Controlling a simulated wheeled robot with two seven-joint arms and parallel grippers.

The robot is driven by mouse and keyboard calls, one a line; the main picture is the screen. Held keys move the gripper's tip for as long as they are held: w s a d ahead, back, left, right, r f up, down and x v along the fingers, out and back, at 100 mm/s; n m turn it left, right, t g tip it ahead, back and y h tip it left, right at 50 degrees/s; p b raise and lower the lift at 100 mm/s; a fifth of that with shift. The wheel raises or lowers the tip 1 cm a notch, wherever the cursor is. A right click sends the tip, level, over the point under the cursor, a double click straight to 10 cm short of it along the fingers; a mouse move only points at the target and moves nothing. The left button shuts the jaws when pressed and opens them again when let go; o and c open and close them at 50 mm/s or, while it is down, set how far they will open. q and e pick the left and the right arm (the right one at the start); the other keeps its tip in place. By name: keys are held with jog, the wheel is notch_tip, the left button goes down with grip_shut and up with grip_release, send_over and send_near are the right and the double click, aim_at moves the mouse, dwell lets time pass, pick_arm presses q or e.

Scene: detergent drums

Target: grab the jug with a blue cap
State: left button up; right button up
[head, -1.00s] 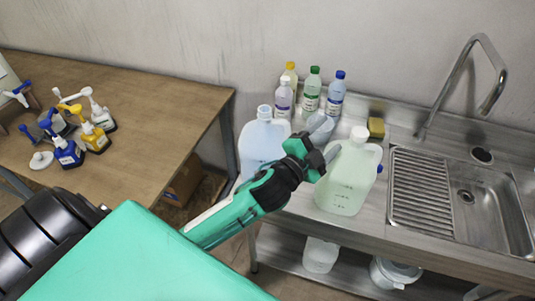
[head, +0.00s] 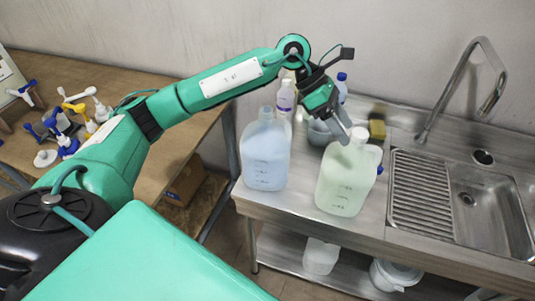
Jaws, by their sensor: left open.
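The jug with a blue cap (head: 265,155) stands upright on the steel counter, left of a second jug; it holds pale blue liquid and is in full view. The second jug (head: 345,182) has a white cap and pale green liquid. My left gripper (head: 338,126) is open and empty, pointing down above and just behind the white-capped jug. It is to the right of the blue-capped jug and apart from it. Whether a finger touches the white cap I cannot tell. My right gripper is not in view.
A purple-capped bottle (head: 285,97) and a blue-capped bottle (head: 341,86) stand behind the jugs, partly hidden by my arm. A grey bowl (head: 318,132), a sponge (head: 377,128) and the sink (head: 480,200) with its tall tap (head: 462,80) lie near.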

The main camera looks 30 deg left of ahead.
pick_arm(q)
jog(key=w+a+r+y, duration=0.2)
jog(key=a+y, duration=0.3)
jog(key=a, duration=0.5)
notch_tip(320, 180, up, 3)
jog(key=n+y, duration=0.1)
jog(key=y, duration=0.3)
send_over(266, 115)
jog(key=w+a, duration=0.1)
jog(key=w, duration=0.1)
jog(key=f+p, duration=0.1)
jog(key=f, duration=0.2)
jog(key=f+p, duration=0.2)
jog(key=f, duration=0.2)
jog(key=shift+s+f, duration=0.2)
jog(key=shift+f, duration=0.05)
jog(key=shift+f+p, duration=0.35)
jog(key=shift+p, duration=0.05)
notch_tip(266, 115, down, 4)
jog(key=p, duration=0.2)
jog(key=shift+p, duration=0.3)
jog(key=shift+f, duration=0.35)
jog(key=shift+s, duration=0.1)
jog(key=c, duration=1.5)
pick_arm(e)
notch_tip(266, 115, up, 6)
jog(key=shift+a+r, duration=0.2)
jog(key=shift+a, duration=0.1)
pick_arm(q)
jog(key=shift+o, duration=0.2)
